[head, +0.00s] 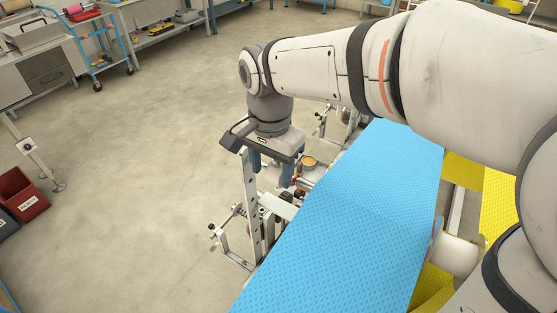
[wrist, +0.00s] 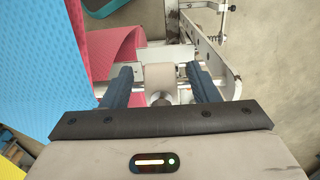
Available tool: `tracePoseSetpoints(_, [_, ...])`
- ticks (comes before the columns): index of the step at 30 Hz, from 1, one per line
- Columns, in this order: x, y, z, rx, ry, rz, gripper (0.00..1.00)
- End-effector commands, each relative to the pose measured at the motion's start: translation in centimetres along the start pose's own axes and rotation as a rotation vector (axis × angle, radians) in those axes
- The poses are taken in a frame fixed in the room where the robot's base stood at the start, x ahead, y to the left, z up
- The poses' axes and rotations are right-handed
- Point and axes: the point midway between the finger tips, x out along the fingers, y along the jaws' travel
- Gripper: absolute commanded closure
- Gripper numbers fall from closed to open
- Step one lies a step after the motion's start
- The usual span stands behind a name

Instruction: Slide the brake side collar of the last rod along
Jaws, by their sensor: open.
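My gripper (head: 271,170) points down over the metal frame at the left edge of the blue sheet. In the wrist view its two blue-grey fingers (wrist: 161,82) are open, one on each side of a pale round piece (wrist: 158,76). That piece looks like a collar on a rod, but I cannot tell for sure. A gap shows beside it, and I cannot tell whether a finger touches it. A darker rounded end (wrist: 160,98) shows just below it, partly hidden by my gripper body. In the head view my gripper and arm hide this spot.
A blue textured sheet (head: 350,210) runs along the right of the frame, with yellow sheet (head: 495,200) beyond. Red material (wrist: 113,50) hangs close to the left finger. A slotted metal upright (head: 249,195) stands near my gripper. Open floor (head: 120,200) lies left.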

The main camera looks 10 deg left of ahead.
Motion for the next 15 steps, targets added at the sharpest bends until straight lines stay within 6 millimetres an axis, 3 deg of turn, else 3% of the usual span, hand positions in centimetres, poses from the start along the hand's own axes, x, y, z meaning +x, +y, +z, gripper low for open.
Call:
tracePoseSetpoints(6, [2.5, 0.0, 0.0, -0.001, 0.000, 0.000, 0.45])
tracePoseSetpoints(15, [2.9, 0.0, 0.0, -0.002, 0.000, -0.001, 0.45])
